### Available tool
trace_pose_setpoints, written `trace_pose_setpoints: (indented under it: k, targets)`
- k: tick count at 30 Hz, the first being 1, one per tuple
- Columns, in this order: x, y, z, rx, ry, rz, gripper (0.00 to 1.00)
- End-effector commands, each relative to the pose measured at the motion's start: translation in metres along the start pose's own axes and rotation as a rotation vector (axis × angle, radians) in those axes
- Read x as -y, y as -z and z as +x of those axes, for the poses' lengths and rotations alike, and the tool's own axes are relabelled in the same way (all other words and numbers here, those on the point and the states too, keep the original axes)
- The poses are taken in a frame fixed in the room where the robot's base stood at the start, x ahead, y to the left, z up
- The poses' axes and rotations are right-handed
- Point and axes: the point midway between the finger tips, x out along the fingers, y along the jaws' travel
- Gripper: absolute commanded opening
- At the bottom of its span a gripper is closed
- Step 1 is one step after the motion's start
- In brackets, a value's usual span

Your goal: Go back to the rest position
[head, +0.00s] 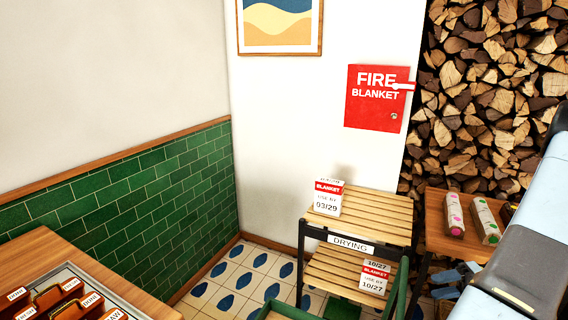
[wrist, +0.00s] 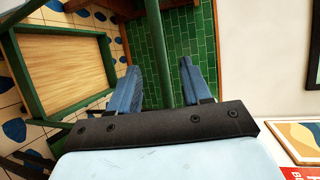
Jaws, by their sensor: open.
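My gripper (wrist: 160,64) has two blue fingers, spread apart with a gap between them. In the wrist view a green bar (wrist: 157,40) shows in that gap; I cannot tell whether it lies between the fingers or beyond them. I see nothing gripped. In the head view my gripper (head: 455,277) is low at the right, beside the drying rack (head: 375,205) and in front of the small wooden table (head: 475,250). My arm covers the right edge of that view.
Wrapped bundles (head: 454,215) lie on the small table. A red fire blanket cabinet (head: 376,110) hangs on the wall. A green-framed wooden tray (head: 283,312) is at the bottom. Firewood (head: 490,90) fills the back right.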

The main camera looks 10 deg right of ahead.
Motion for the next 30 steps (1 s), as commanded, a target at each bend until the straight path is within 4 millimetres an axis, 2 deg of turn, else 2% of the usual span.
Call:
trace_pose_setpoints:
  k: [15, 30]
  targets:
    - [0.098, 0.008, 0.035, 0.173, -0.347, 0.036, 0.48]
    - [0.184, -0.006, 0.076, 0.226, -0.694, 0.016, 0.48]
